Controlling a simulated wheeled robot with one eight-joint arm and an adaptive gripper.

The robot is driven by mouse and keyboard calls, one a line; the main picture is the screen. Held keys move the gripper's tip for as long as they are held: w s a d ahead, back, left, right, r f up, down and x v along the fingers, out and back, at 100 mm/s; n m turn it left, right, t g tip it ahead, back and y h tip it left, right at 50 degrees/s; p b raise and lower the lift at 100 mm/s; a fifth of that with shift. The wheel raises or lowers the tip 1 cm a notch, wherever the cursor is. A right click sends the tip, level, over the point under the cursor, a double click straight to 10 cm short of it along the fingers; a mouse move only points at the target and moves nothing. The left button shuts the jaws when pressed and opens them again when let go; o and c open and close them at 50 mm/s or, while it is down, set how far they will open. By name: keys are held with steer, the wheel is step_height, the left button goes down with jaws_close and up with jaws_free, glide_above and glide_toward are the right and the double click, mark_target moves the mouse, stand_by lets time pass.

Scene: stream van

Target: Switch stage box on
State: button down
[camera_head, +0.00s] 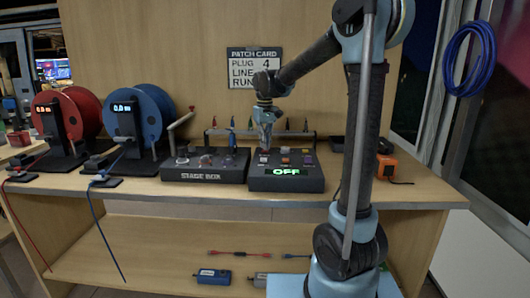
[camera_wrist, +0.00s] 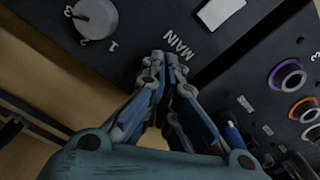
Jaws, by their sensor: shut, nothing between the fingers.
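The stage box (camera_head: 203,165) is a dark, low console on the bench with its name on the front and sockets on top. Coloured ring sockets (camera_wrist: 290,82) show on a dark panel at the right of the wrist view. Right beside the stage box is a second dark console (camera_head: 314,184) with a green "OFF" display (camera_head: 286,172). My gripper (camera_head: 265,148) is shut and empty over this second console's left part. In the wrist view its fingertips (camera_wrist: 162,60) are by the "MAIN" label (camera_wrist: 178,46), possibly covering something. A grey dial (camera_wrist: 95,18) is upper left.
Red (camera_head: 66,118) and blue (camera_head: 141,115) cable reels stand at the left of the bench. An orange device (camera_head: 386,166) is right of my arm. A patch card (camera_head: 254,67) is on the back panel. A pale rectangular part (camera_wrist: 220,12) is near "MAIN".

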steer(key=shift+f, duration=0.6)
stand_by(0.4)
steer(key=shift+r, duration=3.5)
